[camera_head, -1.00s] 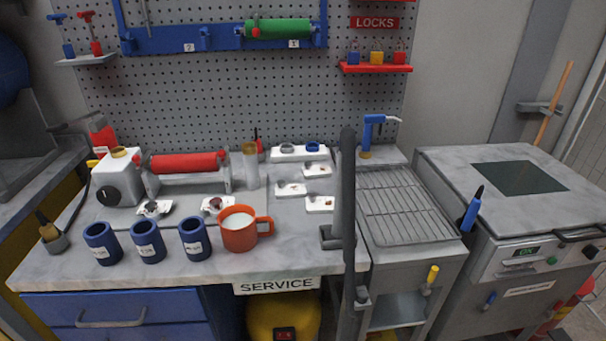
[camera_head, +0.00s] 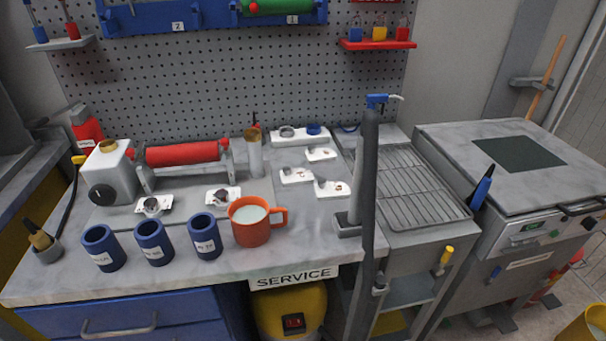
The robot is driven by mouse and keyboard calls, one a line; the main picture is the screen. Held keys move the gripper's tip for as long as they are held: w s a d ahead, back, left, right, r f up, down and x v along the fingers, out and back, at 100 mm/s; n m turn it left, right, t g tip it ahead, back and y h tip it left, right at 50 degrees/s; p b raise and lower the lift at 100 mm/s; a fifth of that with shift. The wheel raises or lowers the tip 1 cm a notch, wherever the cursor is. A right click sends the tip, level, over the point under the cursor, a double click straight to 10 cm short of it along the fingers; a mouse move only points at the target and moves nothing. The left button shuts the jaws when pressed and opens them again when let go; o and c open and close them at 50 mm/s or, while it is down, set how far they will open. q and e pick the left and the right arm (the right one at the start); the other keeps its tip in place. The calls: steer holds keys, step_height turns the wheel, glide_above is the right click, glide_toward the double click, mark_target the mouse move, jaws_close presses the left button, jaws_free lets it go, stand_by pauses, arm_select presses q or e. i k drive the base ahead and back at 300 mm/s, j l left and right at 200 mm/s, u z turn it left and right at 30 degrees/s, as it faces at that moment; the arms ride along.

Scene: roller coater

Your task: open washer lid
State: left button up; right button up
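The washer is the grey cabinet (camera_head: 530,250) at the right. Its flat lid (camera_head: 455,142), with a dark square window (camera_head: 519,153), lies level on top and looks shut. A dark bar handle (camera_head: 582,209) sits at the front edge of the lid, near the right picture edge. A control panel with a small display (camera_head: 532,227) is on the front below the lid. Neither of my grippers is in view.
A drain tray with a wire rack (camera_head: 415,185) stands left of the washer. A dark upright post (camera_head: 366,190) rises before it. The workbench (camera_head: 70,280) holds blue cups, an orange mug (camera_head: 256,222) and a red roller (camera_head: 183,153). A yellow bin (camera_head: 580,328) is at lower right.

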mark_target(535, 169)
steer(key=i+l+z, duration=0.1)
steer(key=z, duration=1.4)
steer(key=i+l, duration=0.05)
